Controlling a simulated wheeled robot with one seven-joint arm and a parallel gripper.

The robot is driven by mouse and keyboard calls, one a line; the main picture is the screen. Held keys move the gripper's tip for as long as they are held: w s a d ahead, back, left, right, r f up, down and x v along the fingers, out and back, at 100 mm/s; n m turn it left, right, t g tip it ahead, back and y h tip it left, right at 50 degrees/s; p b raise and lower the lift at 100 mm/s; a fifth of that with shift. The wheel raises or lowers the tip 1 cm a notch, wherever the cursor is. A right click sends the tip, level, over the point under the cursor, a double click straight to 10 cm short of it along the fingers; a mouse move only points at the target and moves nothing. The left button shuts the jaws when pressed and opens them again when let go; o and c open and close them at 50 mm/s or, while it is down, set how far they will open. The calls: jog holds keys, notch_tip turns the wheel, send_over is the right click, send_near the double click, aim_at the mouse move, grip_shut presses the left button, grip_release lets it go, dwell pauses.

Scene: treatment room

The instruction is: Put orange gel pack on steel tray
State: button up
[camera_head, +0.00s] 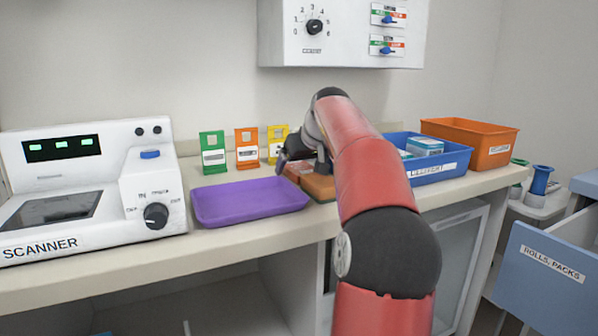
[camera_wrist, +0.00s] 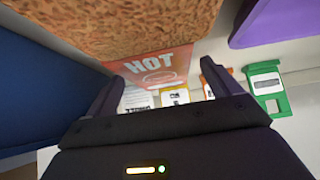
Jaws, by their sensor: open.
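An orange-red pack marked HOT (camera_wrist: 160,66) lies beside a brown cork-textured block in the wrist view; I take it to be the orange gel pack. Its reddish edge (camera_head: 296,170) shows in the head view, partly hidden by my arm. My gripper (camera_head: 284,160) is over the counter there, mostly hidden behind my arm. In the wrist view my gripper (camera_wrist: 160,85) is open, its fingertips apart on either side of the pack's near part. I cannot tell whether they touch it. I see no tray that is plainly steel; a purple tray (camera_head: 205,219) lies left of the gripper.
The brown block (camera_head: 320,188) is right of the purple tray. Green (camera_head: 212,153), orange (camera_head: 247,148) and yellow (camera_head: 277,142) stands line the wall. A blue bin (camera_head: 440,168) and orange bin (camera_head: 490,143) stand right, the scanner (camera_head: 85,190) left. A drawer (camera_head: 550,262) is open.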

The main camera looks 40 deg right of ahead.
jog(key=shift+c, duration=0.4)
jog(key=c, duration=1.2)
jog(key=shift+o, duration=0.2)
